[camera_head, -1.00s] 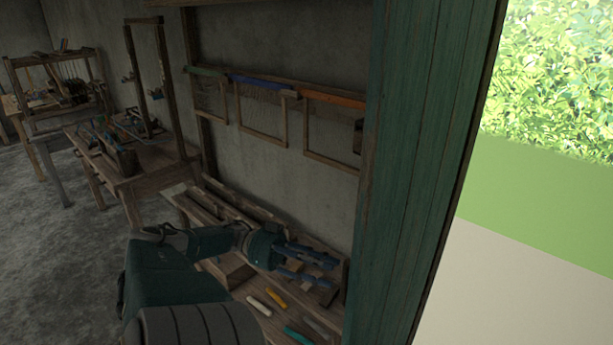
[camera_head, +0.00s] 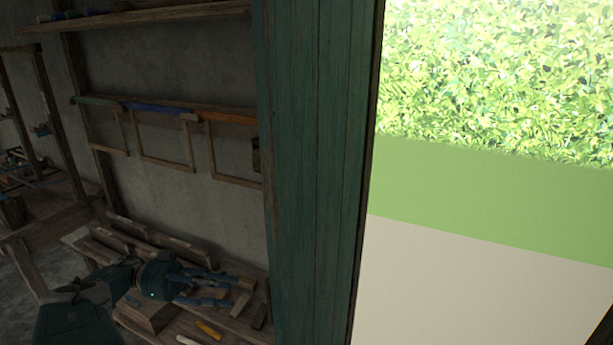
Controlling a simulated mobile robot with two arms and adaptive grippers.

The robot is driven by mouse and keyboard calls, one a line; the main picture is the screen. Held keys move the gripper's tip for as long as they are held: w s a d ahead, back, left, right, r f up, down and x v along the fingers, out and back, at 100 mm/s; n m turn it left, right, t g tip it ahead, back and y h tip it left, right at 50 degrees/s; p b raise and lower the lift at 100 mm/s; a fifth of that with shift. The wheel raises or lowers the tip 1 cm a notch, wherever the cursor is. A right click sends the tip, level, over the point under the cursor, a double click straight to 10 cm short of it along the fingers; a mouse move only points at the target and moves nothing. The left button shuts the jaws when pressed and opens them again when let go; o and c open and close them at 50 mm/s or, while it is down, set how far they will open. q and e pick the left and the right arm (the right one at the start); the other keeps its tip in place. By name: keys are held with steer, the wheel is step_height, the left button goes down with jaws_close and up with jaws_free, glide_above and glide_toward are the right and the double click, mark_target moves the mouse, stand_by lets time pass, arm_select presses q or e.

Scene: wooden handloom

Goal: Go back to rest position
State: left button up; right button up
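My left gripper (camera_head: 213,288) is at the lower left of the head view, over the wooden workbench (camera_head: 245,272). Its two fingers point right and stand apart with a gap between them, and nothing shows held in it. Dark wooden pieces lie on the bench just under and beyond the fingers; I cannot tell whether the fingers touch them. My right gripper is not in view.
A yellow tool (camera_head: 208,330) and a pale one (camera_head: 187,341) lie on the bench. Wooden frames with green, blue and orange tops (camera_head: 160,108) hang on the wall. A green door panel (camera_head: 312,170) stands right of the bench, with open ground beyond. Another table (camera_head: 50,215) is at left.

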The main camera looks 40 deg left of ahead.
arm_select(q)
steer(key=w+d+f+n+t+y, duration=0.1)
steer(key=w+f+n+t+y, duration=0.3)
steer(key=f, duration=1)
steer(key=d+f+n+g+y, duration=0.1)
steer(key=d+f+n+y, duration=0.15)
steer(key=f+y, duration=0.75)
steer(key=s+d+f+n+g, duration=0.1)
steer(key=s+d+f+g, duration=0.2)
steer(key=f, duration=0.8)
steer(key=s+d+f+n+g, duration=0.1)
steer(key=s+d+f, duration=0.35)
steer(key=f, duration=0.65)
steer(key=s+d+f+g, duration=0.4)
steer(key=s+d+f, duration=0.2)
steer(key=s+d, duration=0.4)
steer(key=s+d+f+g, duration=0.4)
steer(key=s+d+f, duration=0.2)
steer(key=s+d, duration=0.4)
steer(key=shift+s+d+f+g, duration=0.3)
steer(key=shift+d+f+g, duration=0.1)
steer(key=shift+d, duration=0.45)
steer(key=shift+c, duration=1)
